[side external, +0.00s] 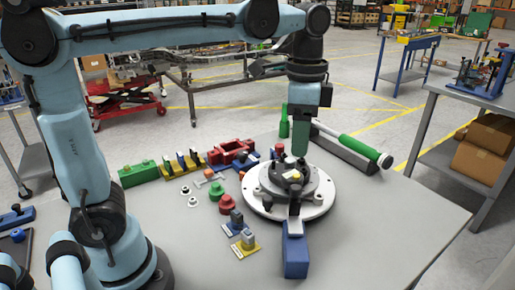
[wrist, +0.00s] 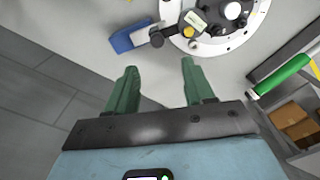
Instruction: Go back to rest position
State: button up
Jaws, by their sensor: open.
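My gripper (side external: 300,150) points down over the work table in the side view, and its green fingers overlap the round fixture (side external: 326,203) in the picture. In the wrist view my gripper (wrist: 159,66) has its two green fingers spread apart with nothing between them. The fixture, a white disc (wrist: 205,45) with a dark hub, lies beyond the fingertips near the top edge of that view, partly cut off. A blue block (side external: 295,255) with a dark clamp sits at the fixture's near side; it also shows in the wrist view (wrist: 127,38).
Green, yellow and red part holders (side external: 138,173) and small parts stand left of the fixture. A long white and green tool (side external: 350,143) lies behind it at right. The table's front right (side external: 390,225) is clear. A grey bench (side external: 475,100) with boxes stands at right.

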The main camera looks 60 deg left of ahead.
jog(key=shift+r, duration=0.65)
jog(key=shift+s, duration=0.1)
jog(key=s+a+f+n+t, duration=0.5)
jog(key=s+f+n+t, duration=0.1)
jog(key=f+n, duration=0.3)
jog(key=shift+f+t, duration=0.6)
jog(key=shift+f, duration=0.3)
jog(key=shift+s, duration=0.1)
jog(key=shift+c, duration=0.2)
